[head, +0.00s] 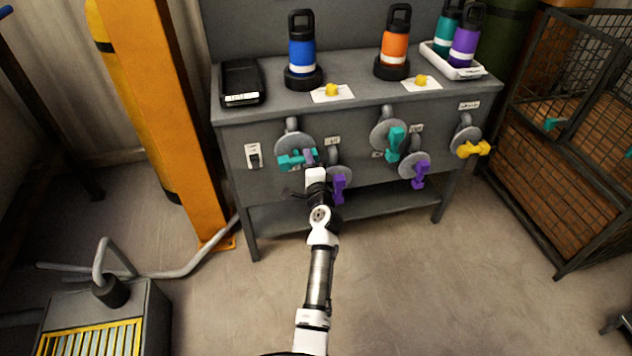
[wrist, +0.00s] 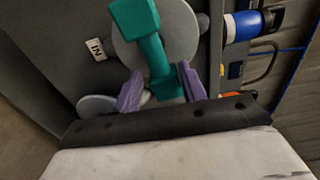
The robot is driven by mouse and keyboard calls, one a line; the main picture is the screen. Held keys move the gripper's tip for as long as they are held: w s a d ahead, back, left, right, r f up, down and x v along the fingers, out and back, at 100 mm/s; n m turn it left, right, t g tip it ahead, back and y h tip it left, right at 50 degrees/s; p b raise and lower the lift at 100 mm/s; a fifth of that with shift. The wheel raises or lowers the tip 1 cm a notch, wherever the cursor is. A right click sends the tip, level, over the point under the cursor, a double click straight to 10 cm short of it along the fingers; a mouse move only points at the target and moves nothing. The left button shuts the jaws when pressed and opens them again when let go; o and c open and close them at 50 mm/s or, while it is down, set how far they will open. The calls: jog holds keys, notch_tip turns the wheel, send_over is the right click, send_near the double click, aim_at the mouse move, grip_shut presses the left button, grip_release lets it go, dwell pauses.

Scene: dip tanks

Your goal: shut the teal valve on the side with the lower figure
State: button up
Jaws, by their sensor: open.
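In the head view the left teal valve (head: 288,162) is on the bench front, its handle lying roughly sideways on a round grey plate. The right teal valve (head: 395,143) has its handle roughly upright. My gripper (head: 309,160) is at the left teal valve. In the wrist view the teal handle (wrist: 153,50) lies between the open purple fingertips of my gripper (wrist: 162,90); I cannot tell whether they touch it. Small cards stand on the bench top at the left (head: 332,94) and right (head: 421,84); their figures are too small to read.
Purple valves sit low at left (head: 340,185) and right (head: 415,174), with a yellow valve (head: 472,149) far right. A blue bottle (head: 301,55) and an orange bottle (head: 395,48) stand on the bench (head: 360,110). An orange post (head: 165,120) is left; a wire cage (head: 560,180) is right.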

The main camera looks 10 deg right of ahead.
aim_at(298, 163)
jog(key=s, duration=1.1)
jog(key=shift+s+d+b, duration=0.15)
jog(key=shift+s+b, duration=0.15)
jog(key=shift+b, duration=0.05)
jog(key=shift+r, duration=0.1)
jog(key=shift+n, duration=0.8)
jog(key=w+a+p, duration=0.1)
jog(key=w+p, duration=0.1)
jog(key=w, duration=0.2)
jog(key=w+a+p, duration=0.1)
jog(key=w+p, duration=0.2)
jog(key=w, duration=0.2)
jog(key=w+a+p, duration=0.1)
jog(key=w+p, duration=0.2)
jog(key=w, duration=0.1)
jog(key=shift+w, duration=0.25)
